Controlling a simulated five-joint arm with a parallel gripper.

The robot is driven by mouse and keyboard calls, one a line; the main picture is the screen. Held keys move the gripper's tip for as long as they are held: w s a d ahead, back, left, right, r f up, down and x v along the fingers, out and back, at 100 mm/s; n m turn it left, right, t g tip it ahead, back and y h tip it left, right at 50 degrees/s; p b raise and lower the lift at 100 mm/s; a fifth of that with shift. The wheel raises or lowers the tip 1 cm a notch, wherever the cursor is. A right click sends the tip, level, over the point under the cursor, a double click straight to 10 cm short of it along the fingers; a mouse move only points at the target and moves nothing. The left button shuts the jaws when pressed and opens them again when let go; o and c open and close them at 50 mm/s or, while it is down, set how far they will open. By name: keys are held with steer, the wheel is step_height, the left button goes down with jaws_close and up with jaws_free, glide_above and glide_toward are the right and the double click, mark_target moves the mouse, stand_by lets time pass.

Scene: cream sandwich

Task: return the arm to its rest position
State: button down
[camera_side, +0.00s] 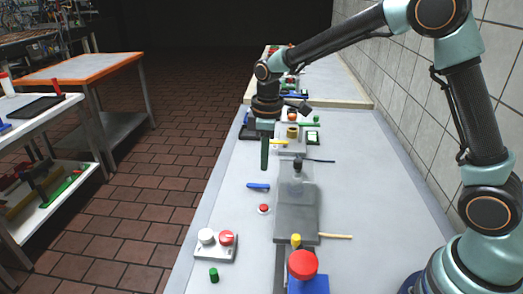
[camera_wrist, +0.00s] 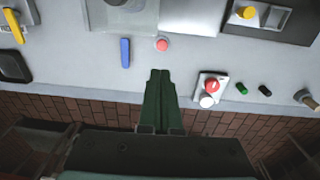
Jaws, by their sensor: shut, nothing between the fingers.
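My gripper (camera_side: 264,153) has dark green fingers that point down, and they are together with nothing between them. In the side view it hangs above the grey worktable, near its left edge. In the wrist view the closed fingers of the gripper (camera_wrist: 158,78) point toward the table's edge, over the strip beside the brick floor. The arm reaches out from the base at the lower right of the side view. No cream or sandwich can be made out in either view.
On the worktable (camera_side: 225,190) are a blue bar (camera_side: 258,187), a small red button (camera_side: 263,209), a control box (camera_side: 216,246) and a grey machine (camera_side: 296,215). A tiled wall (camera_side: 420,120) runs along the right. More small items crowd the table's far end.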

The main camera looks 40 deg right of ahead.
stand_by(0.3)
steer(key=s+d+r+m+t, duration=0.2)
steer(key=s+d+r+m, duration=0.1)
steer(key=s, duration=0.5)
steer(key=s+d+r+m+t, duration=0.3)
steer(key=s+r+m, duration=0.3)
steer(key=s, duration=0.3)
steer(key=shift+r, duration=0.9)
stand_by(1.9)
